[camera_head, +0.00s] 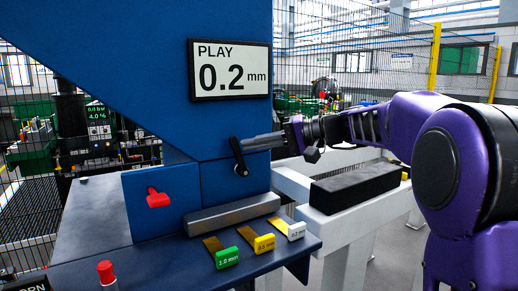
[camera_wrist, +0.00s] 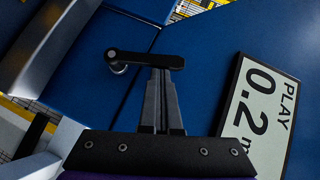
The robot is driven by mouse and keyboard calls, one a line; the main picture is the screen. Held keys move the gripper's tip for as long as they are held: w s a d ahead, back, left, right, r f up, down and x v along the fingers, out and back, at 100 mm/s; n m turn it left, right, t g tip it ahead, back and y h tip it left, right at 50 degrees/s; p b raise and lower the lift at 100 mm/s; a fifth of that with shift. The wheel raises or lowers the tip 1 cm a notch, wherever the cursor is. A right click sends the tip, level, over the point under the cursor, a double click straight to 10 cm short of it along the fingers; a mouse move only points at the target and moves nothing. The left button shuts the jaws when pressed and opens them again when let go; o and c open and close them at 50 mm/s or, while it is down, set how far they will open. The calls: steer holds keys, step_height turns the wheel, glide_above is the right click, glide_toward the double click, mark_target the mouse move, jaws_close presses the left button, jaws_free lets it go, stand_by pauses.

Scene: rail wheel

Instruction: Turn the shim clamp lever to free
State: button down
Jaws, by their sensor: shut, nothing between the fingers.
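A black lever (camera_head: 237,155) sits on the blue machine face below the display. It stands nearly upright, leaning slightly left, with its pivot at the lower end. In the wrist view the lever (camera_wrist: 146,59) lies across the picture, pivot at left. My gripper (camera_head: 246,145) comes from the right, its fingers shut with nothing between them. In the wrist view the fingertips (camera_wrist: 160,72) are right at the lever's free-end half; I cannot tell whether they touch it. No label for the lever's positions is readable.
A display (camera_head: 230,69) reads PLAY 0.2 mm. A red handle (camera_head: 158,198) is at left. Green (camera_head: 227,257), yellow (camera_head: 264,243) and white (camera_head: 296,231) shim tabs lie on the ledge below, by a grey bar (camera_head: 232,213). A black block (camera_head: 354,187) rests on the white frame at right.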

steer(key=a+n+h, duration=0.1)
steer(key=s+a+n+h+b, duration=0.1)
steer(key=shift+s+a+t+h, duration=0.1)
steer(key=shift+s+t+h, duration=0.2)
steer(key=s+a+f+n+t+h+b, duration=0.2)
steer(key=a+f+n+h, duration=0.1)
steer(key=a+h, duration=0.1)
steer(key=shift+s+f+h+b, duration=0.25)
steer(key=shift+s+h+b, duration=0.15)
steer(key=shift+h, duration=0.2)
steer(key=shift+a, duration=0.15)
stand_by(0.4)
